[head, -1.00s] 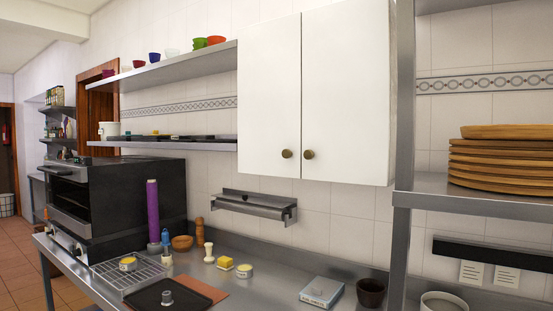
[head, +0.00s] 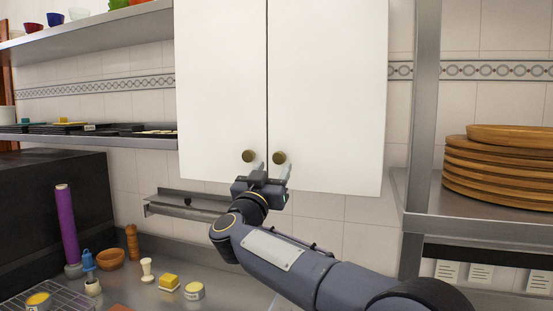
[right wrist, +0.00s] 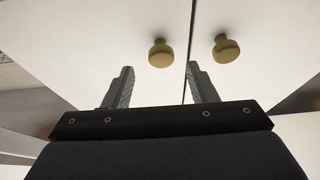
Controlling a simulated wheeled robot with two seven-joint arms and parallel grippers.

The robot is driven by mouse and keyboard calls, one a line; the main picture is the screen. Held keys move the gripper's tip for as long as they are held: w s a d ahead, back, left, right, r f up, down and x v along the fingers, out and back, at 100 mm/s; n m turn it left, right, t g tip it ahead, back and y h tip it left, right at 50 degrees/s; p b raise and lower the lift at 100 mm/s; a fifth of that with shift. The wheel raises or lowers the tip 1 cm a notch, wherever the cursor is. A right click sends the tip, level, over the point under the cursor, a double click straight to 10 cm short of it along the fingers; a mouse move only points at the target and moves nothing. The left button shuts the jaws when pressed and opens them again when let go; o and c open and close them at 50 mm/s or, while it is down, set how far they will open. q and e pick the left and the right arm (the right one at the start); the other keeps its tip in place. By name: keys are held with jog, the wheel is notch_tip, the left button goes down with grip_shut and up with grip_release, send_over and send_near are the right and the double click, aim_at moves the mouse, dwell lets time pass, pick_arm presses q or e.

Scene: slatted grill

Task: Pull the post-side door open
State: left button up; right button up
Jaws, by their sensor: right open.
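The white wall cabinet has two doors, both shut. The post-side door (head: 330,90) is the right one, near the steel post, with a round brass knob (head: 279,157) low on its inner edge. The other door (head: 222,85) has a matching knob (head: 249,156). My right gripper (head: 272,170) is open just below the knobs, fingers pointing up toward the doors. In the right wrist view both knobs show beyond the open fingers (right wrist: 160,72), and neither is gripped. The exact gap to the doors cannot be told. My left gripper is out of view.
A steel post (head: 421,120) and a shelf with stacked wooden boards (head: 500,170) stand right of the cabinet. A wall rack (head: 170,207) hangs below it. The counter holds small items and a purple roll (head: 67,225). Open shelves (head: 95,40) adjoin on the left.

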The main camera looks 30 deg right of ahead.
aim_at(278, 160)
jog(key=shift+p+x, duration=0.5)
jog(key=shift+x, duration=1.3)
jog(key=shift+w+f, duration=0.1)
grip_shut()
